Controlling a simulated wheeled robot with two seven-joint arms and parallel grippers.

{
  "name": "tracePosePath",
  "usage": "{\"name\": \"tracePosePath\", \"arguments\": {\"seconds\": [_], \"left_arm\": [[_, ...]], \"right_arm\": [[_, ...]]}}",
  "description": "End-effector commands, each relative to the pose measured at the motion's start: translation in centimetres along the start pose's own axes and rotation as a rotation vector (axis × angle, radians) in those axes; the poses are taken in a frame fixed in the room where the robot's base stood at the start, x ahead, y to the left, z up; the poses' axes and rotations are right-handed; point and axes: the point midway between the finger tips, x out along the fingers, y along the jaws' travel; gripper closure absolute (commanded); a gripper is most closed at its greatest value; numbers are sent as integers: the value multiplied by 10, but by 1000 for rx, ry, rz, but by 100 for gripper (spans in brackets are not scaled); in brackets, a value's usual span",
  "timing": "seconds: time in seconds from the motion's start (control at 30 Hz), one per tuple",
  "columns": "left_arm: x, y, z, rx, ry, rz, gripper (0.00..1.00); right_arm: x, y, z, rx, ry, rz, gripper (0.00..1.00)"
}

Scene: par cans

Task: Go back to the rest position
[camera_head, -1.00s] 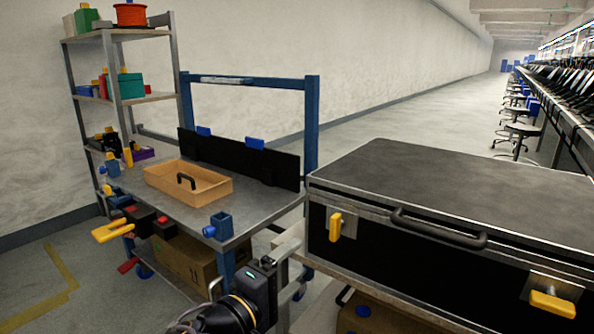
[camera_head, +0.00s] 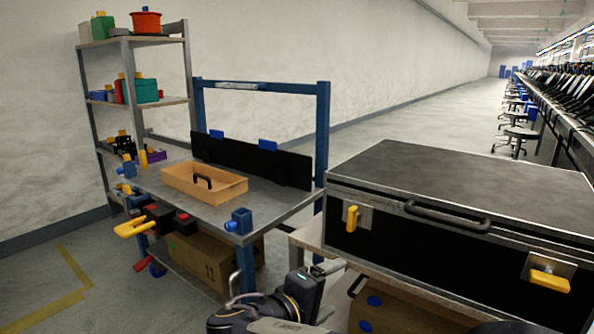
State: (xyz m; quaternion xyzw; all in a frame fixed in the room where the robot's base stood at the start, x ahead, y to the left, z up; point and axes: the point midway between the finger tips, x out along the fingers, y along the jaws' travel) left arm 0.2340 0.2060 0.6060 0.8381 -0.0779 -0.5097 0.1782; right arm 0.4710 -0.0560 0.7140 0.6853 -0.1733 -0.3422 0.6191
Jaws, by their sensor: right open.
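My right gripper (camera_head: 328,290) is low in the middle of the head view, at the end of my dark arm, which comes in from the bottom edge. It is open, and I see nothing between its fingers. It is in front of the black case and to the right of the workbench. The fingers are small and partly hidden by the wrist. My left gripper is not in view.
A black case (camera_head: 455,190) with yellow latches stands at right, a cardboard box (camera_head: 395,315) below it. The workbench (camera_head: 262,207) holds a wooden tray (camera_head: 225,191). A shelf rack (camera_head: 155,100) stands behind. Floor is clear at lower left.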

Motion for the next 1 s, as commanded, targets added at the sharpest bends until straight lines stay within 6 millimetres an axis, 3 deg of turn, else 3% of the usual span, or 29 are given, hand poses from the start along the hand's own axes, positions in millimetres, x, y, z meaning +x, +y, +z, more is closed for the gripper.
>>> {"name": "tracePosePath", "arguments": {"seconds": [0.27, 0.4, 0.5, 0.63, 0.8, 1.0], "left_arm": [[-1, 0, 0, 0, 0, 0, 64], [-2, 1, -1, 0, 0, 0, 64], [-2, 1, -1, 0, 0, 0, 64], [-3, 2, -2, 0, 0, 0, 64], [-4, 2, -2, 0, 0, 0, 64], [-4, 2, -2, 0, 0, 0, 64]], "right_arm": [[55, -31, 87, 72, -143, -384, 20], [65, -62, 158, 197, -218, -699, 20], [53, -85, 206, 351, -242, -933, 20], [23, -104, 245, 585, -231, -1151, 20], [-8, -113, 264, 839, -188, -1278, 20], [-32, -117, 272, 1075, -137, -1319, 20]]}}
